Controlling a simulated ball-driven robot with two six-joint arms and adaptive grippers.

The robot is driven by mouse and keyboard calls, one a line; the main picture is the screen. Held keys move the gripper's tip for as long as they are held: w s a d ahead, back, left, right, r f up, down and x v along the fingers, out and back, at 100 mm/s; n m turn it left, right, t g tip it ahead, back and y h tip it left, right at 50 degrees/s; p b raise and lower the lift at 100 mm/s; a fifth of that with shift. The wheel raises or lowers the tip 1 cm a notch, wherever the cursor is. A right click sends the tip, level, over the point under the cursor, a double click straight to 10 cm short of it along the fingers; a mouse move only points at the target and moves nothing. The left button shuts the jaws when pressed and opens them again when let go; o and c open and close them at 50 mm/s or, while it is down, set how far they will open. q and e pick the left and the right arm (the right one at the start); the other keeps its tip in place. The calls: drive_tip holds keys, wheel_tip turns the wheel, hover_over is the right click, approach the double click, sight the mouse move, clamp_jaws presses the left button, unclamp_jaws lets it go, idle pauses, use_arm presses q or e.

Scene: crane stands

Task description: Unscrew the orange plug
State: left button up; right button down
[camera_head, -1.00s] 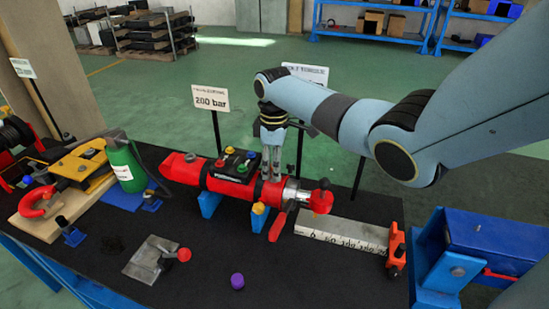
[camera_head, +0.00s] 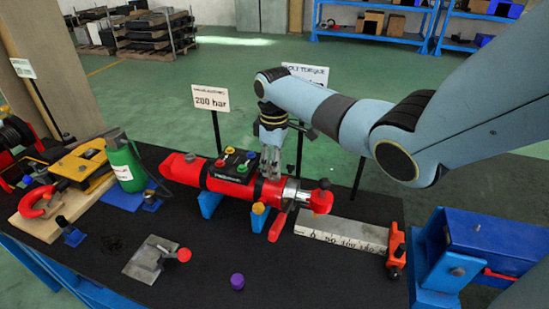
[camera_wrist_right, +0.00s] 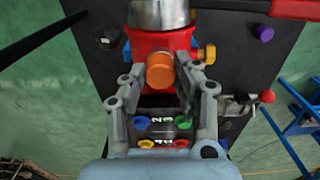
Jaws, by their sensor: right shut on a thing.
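The orange plug (camera_wrist_right: 160,71) sits on top of a red cylinder (camera_head: 183,170), which lies on blue supports on the black table. In the wrist view the plug is between the fingertips of my right gripper (camera_wrist_right: 159,77). In the head view my right gripper (camera_head: 271,168) points down onto the cylinder near its silver collar (camera_head: 290,193), and its fingers hide the plug. It is shut on the plug. I cannot tell whether the plug has risen from its seat. My left gripper is not in view.
A black block with coloured caps (camera_head: 235,165) sits on the cylinder beside the gripper. A yellow knob (camera_head: 259,208) sticks out at its side. A purple cap (camera_head: 237,281) lies in front, a ruled metal bar (camera_head: 340,234) to the right. A 200 bar sign (camera_head: 210,98) stands behind.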

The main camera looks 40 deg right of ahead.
drive_tip(key=shift+r, duration=0.1)
idle(0.4)
drive_tip(key=n, duration=0.5)
drive_tip(key=n, duration=0.4)
drive_tip(key=shift+w+r+n, duration=0.1)
drive_tip(key=shift+n, duration=0.6)
drive_tip(key=n, duration=0.4)
drive_tip(key=shift+n, duration=0.6)
